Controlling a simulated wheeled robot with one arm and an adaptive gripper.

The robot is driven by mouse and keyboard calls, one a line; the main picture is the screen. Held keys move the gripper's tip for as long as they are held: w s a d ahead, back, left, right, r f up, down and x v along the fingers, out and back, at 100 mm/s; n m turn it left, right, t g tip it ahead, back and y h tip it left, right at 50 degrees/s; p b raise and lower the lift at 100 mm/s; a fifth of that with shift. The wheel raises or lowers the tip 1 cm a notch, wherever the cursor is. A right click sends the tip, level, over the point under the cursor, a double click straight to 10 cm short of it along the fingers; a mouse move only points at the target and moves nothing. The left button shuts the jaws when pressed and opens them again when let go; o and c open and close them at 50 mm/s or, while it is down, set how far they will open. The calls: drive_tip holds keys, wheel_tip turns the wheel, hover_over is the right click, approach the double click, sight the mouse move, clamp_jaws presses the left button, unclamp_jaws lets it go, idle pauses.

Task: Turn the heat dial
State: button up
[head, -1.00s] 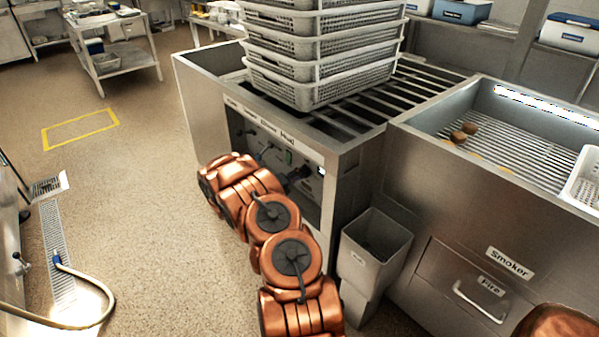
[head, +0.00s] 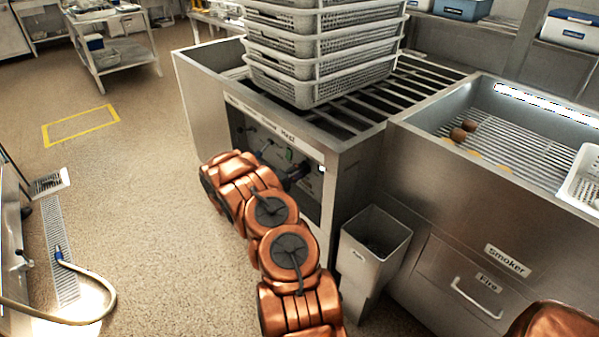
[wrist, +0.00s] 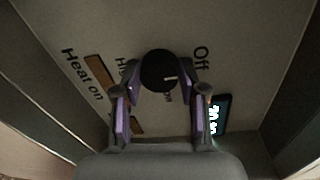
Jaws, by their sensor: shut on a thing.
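The heat dial is a round black knob (wrist: 159,72) with a pale mark, on a grey panel in the wrist view. My gripper (wrist: 161,82) has its two purple-padded fingers on either side of the knob and is shut on it. Labels "Heat on" and "Off" (wrist: 201,60) are printed around it. In the head view my gripper (head: 292,173) is at the front panel of the steel unit, and my arm hides part of that panel. I cannot make out the knob in the head view.
A small lit display (wrist: 218,114) is right of the fingers in the wrist view. Stacked perforated baskets (head: 325,75) stand on the unit. A grey bin (head: 372,252) stands beside my arm, next to the smoker (head: 450,240). The floor at left is mostly clear.

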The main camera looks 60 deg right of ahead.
drive_tip(key=o, duration=1.1)
drive_tip(key=shift+o, duration=0.2)
drive_tip(key=v, duration=1.2)
drive_tip(key=shift+r, duration=0.1)
